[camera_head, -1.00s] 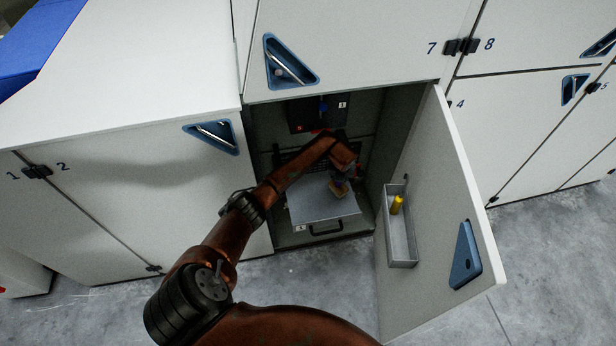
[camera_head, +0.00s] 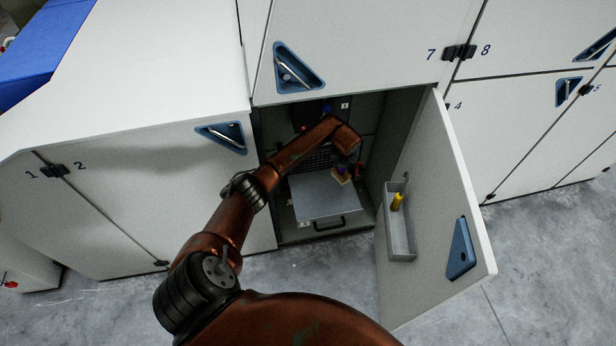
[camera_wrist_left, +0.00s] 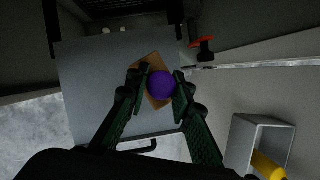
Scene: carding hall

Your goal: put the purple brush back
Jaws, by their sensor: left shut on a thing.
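The purple brush shows in the left wrist view as a round purple knob (camera_wrist_left: 161,85) on a tan block (camera_wrist_left: 152,62). My left gripper (camera_wrist_left: 160,88) is shut on the knob, one finger on each side. In the head view the brush (camera_head: 342,177) is small, with its tan block low, over the back right part of a grey flat-topped drawer or box (camera_head: 322,199) inside the open cabinet. My left gripper (camera_head: 345,166) is partly hidden there by its arm. Whether the block touches the grey top is unclear. My right gripper is not in view.
The cabinet door (camera_head: 432,215) stands open at the right. Its grey bin (camera_head: 401,243) holds a yellow object (camera_head: 397,202). A dark box (camera_head: 312,112) sits deeper in the cabinet. A red part (camera_wrist_left: 203,42) shows beside the grey top. A handle (camera_head: 330,224) projects in front.

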